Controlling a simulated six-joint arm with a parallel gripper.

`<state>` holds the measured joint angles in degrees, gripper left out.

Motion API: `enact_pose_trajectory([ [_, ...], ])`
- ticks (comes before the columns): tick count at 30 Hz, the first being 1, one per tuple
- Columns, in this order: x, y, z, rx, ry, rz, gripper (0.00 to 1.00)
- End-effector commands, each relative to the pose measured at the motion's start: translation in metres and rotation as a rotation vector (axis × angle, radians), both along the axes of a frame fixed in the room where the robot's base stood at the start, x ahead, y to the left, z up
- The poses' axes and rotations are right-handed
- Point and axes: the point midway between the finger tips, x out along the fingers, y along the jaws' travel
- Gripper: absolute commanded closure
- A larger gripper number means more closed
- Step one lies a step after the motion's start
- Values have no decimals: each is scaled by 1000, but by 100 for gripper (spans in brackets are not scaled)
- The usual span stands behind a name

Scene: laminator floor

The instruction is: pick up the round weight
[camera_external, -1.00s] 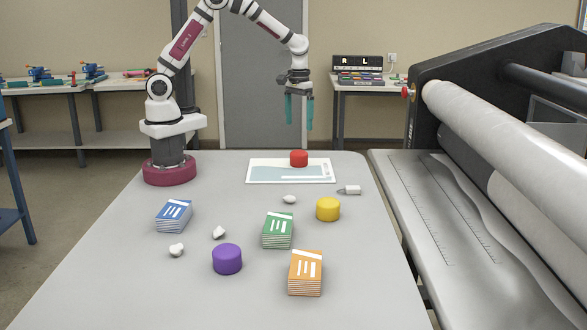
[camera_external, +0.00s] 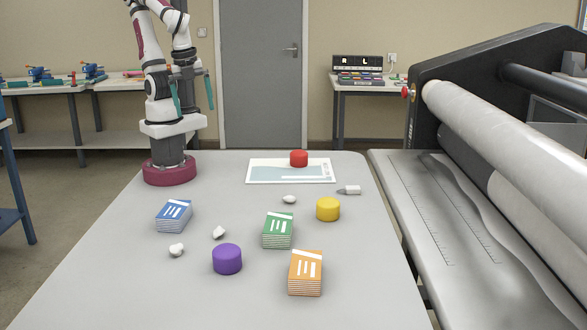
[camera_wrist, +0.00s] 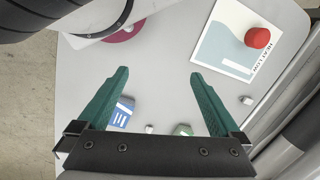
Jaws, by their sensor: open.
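Three round weights stand on the grey table (camera_external: 110,270). The red weight (camera_external: 299,158) sits on a printed sheet (camera_external: 262,172) at the far end. The yellow weight (camera_external: 328,209) stands right of centre and the purple weight (camera_external: 227,258) nearer the front. My gripper (camera_external: 192,103) is open and empty, high above the table near my base, far from all three weights. In the wrist view my gripper's teal fingers (camera_wrist: 159,74) are spread apart. The red weight (camera_wrist: 257,38) shows there at upper right on the sheet (camera_wrist: 220,40); the yellow and purple ones are not visible there.
Blue (camera_external: 174,215), green (camera_external: 278,230) and orange (camera_external: 305,272) card stacks lie among the weights. Several small white pieces, one a white bottle-like item (camera_external: 350,190), lie between them. A large laminator (camera_external: 500,160) stands along the right side. The front left of the table is clear.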

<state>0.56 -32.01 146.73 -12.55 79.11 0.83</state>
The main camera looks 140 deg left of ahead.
Motion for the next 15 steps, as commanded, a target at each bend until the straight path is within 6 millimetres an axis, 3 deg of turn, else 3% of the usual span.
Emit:
enact_pose_trajectory([
  [2, 13, -1, 2, -11, -13, 27, 0],
  [3, 32, -1, 3, -27, -34, 66, 0],
  [5, 78, 1, 4, -62, -90, 157, 0],
  [6, 116, 7, 1, -88, -137, 232, 0],
  [9, 210, 35, -18, -140, -267, 419, 0],
  [12, 278, 71, -44, -172, -377, 568, 0],
  [15, 315, 98, -64, -186, -449, 657, 0],
])
